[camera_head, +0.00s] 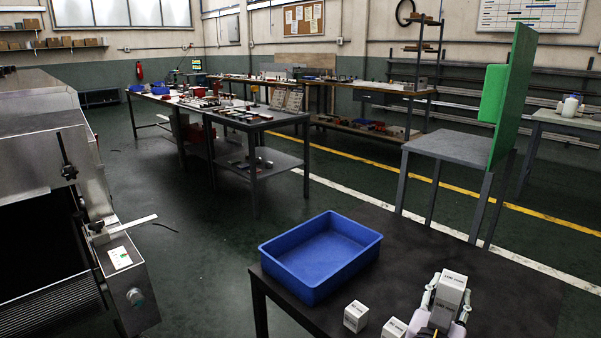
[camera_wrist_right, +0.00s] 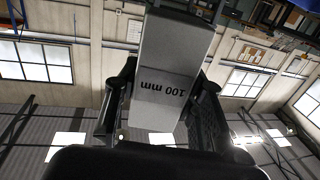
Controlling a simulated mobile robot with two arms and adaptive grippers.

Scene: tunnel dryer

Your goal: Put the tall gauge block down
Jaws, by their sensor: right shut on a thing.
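The tall gauge block (camera_head: 452,288) is a pale, upright block with dark print on it, at the lower right of the head view. My right gripper (camera_head: 447,304) is shut on it, one finger on each side. In the right wrist view the block (camera_wrist_right: 172,72) fills the middle between the dark fingers, with "100 mm" printed upside down. The bottom of the block is hidden, so I cannot tell whether it touches the dark table (camera_head: 510,290). My left gripper is not in view.
Two shorter white blocks, one nearer the bin (camera_head: 356,316) and one beside my gripper (camera_head: 393,328), stand on the table. An empty blue bin (camera_head: 320,256) sits at the table's left corner. The tabletop is clear behind and right of my gripper.

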